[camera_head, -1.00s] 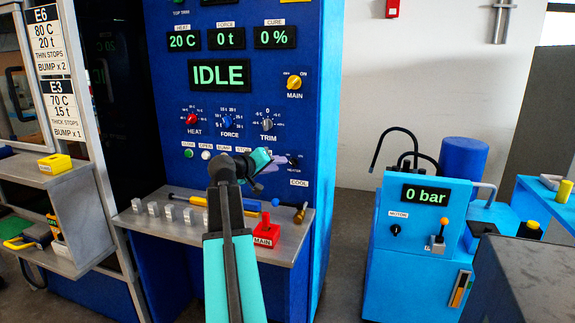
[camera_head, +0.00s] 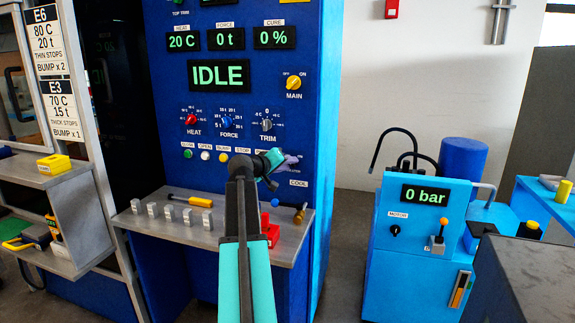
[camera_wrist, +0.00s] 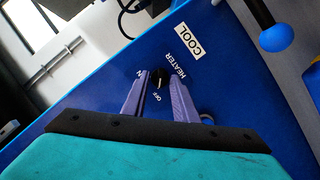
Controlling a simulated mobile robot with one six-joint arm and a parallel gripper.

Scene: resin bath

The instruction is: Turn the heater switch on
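The heater switch (camera_wrist: 158,77) is a small black knob on the blue panel in the wrist view, with HEATER and OFF labels beside it. One letter of another label shows by the left finger. Which way the knob points is too small to tell. My gripper (camera_wrist: 159,80) has two purple fingers spread apart, one on each side of the knob; I cannot tell whether they touch it. In the head view my gripper (camera_head: 289,163) is at the panel's lower right and hides the switch.
The COOL label (camera_head: 299,183) is just below my gripper. A blue pump cabinet (camera_head: 415,255) stands at right, with free floor between.

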